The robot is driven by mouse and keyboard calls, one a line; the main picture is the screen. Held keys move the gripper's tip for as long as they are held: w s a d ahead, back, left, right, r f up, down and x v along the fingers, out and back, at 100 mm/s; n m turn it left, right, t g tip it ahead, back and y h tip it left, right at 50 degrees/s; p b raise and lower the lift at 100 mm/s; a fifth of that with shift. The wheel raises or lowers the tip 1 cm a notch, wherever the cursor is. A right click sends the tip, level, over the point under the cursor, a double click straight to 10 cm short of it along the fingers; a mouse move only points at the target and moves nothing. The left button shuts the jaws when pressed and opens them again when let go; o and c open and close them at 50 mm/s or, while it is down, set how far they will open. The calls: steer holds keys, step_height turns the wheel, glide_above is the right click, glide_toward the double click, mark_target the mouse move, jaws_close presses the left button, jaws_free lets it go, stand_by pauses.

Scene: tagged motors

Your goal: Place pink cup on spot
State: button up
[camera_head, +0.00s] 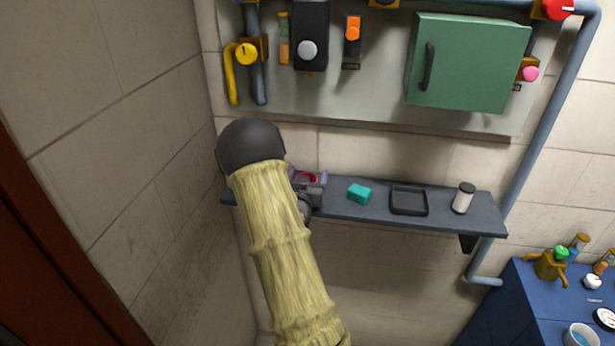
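The pink cup (306,177) shows only as a small pink-red rim at the left part of the grey wall shelf (380,213). My gripper (308,180) is at the cup, with grey finger parts on both sides of the rim. Whether the fingers touch the cup or are shut on it is too small to tell. My arm and gripper hide most of the cup and the shelf's left end. A dark square tray (408,213) lies on the shelf, right of the middle, and looks empty. No other marked spot is clear.
A teal block (359,193) lies between my gripper and the tray. A white cylinder with a dark top (463,198) stands at the shelf's right. A panel with a green cabinet (468,65) and knobs hangs above. A blue bench (530,300) stands lower right.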

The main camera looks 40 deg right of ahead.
steer(key=shift+r, duration=0.1)
steer(key=shift+r, duration=0.1)
steer(key=b+v, duration=0.5)
steer(key=v, duration=0.7)
stand_by(0.4)
